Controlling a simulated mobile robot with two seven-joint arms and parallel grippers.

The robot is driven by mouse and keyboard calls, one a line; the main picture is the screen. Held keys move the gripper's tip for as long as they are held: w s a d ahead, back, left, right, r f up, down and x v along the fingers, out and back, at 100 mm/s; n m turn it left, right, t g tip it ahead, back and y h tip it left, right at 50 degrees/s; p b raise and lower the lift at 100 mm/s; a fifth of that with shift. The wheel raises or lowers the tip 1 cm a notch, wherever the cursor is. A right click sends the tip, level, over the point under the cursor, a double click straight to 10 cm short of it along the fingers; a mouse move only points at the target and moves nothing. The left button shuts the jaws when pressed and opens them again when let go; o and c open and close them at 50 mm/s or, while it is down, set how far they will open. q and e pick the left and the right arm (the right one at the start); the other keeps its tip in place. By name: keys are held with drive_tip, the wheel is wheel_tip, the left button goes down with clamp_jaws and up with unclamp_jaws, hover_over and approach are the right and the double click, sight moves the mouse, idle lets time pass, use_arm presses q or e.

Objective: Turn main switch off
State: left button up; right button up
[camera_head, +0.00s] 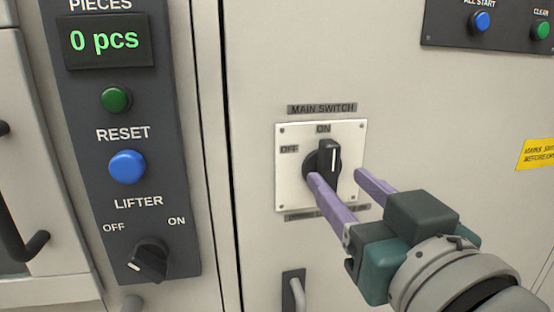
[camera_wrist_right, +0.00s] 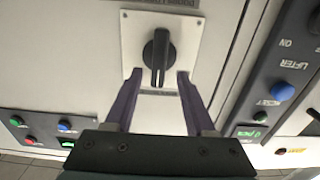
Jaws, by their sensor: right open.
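The main switch (camera_head: 328,160) is a black rotary knob on a white square plate (camera_head: 292,190), under a "MAIN SWITCH" label. Its white mark points up at ON; OFF is printed to the left. My right gripper (camera_head: 338,176) is open, its purple fingers reaching toward the knob from the lower right. In the head view one fingertip overlaps the knob's lower left and the other is right of it. In the right wrist view the knob (camera_wrist_right: 158,55) shows between the two fingers, with gaps on both sides. I cannot tell whether a finger touches it. My left gripper is not in view.
A dark panel on the left holds a lifter knob (camera_head: 148,260), a blue reset button (camera_head: 127,167), a green button (camera_head: 116,99) and a display reading 0 pcs (camera_head: 105,40). The cabinet door around the plate is flat and clear.

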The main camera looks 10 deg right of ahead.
sight(333, 172)
drive_tip(key=shift+w, duration=2.1)
drive_tip(key=shift+c, duration=0.3)
clamp_jaws()
